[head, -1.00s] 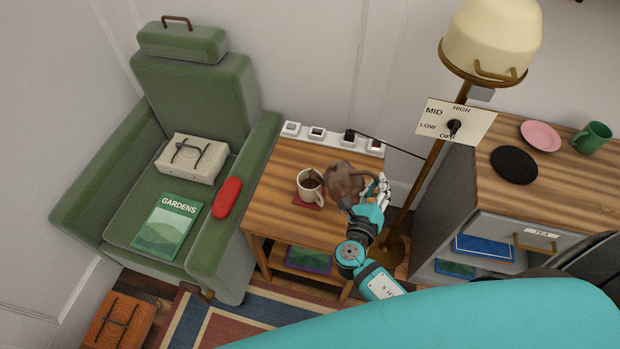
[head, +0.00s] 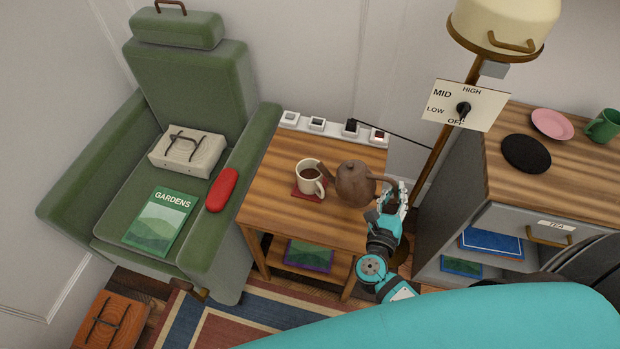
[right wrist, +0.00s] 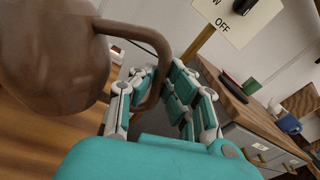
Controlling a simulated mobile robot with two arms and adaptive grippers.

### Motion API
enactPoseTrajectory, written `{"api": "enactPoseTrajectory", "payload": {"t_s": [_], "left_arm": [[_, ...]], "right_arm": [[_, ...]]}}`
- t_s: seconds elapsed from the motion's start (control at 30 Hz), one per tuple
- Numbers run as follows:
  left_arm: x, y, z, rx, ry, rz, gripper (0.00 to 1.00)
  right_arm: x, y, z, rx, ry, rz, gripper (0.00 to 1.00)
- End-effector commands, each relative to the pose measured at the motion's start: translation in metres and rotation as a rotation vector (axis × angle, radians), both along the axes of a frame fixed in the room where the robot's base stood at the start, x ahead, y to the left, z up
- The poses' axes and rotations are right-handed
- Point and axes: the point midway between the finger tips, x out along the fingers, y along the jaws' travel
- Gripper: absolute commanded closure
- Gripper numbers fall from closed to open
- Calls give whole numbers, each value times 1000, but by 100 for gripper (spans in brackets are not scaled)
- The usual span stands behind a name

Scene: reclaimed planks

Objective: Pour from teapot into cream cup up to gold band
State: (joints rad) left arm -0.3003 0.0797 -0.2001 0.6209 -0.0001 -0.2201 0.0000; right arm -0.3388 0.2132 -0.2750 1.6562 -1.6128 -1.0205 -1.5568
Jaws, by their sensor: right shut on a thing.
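The brown teapot (head: 354,186) is held roughly upright above the right part of the side table, its spout toward the cup. My right gripper (head: 396,194) is shut on its handle; in the right wrist view the fingers (right wrist: 150,98) close around the handle (right wrist: 158,50) beside the teapot body (right wrist: 55,60). The cream cup (head: 309,180) stands upright on a red coaster (head: 306,195), left of the teapot, with dark brown liquid inside. The gold band cannot be made out, so the level against it cannot be told. No stream shows. My left gripper is out of view.
The wooden side table (head: 264,205) has a strip of switches (head: 330,128) along its back edge. A green armchair (head: 185,75) stands left. A floor lamp (head: 440,165) and a cabinet (head: 485,190) with a black disc (head: 526,154) stand right.

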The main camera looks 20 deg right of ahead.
Motion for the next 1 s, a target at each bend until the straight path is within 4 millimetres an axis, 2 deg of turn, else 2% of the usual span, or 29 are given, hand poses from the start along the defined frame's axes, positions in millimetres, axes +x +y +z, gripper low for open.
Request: {"api": "enactPoseTrajectory", "payload": {"t_s": [0.03, 0.17, 0.33, 0.7, 1.0], "left_arm": [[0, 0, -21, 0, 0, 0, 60], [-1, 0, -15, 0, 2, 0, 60], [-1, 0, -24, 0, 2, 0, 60], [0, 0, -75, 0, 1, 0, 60], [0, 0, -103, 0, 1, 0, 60]], "right_arm": [[-1, -2, -17, 15, -25, 2, 100], [-2, -3, -10, 29, -39, 3, 100], [-4, -5, -19, 40, -48, 6, 100], [-15, -14, -59, 132, -137, 25, 100], [-21, -20, -78, 210, -215, 36, 100]]}}
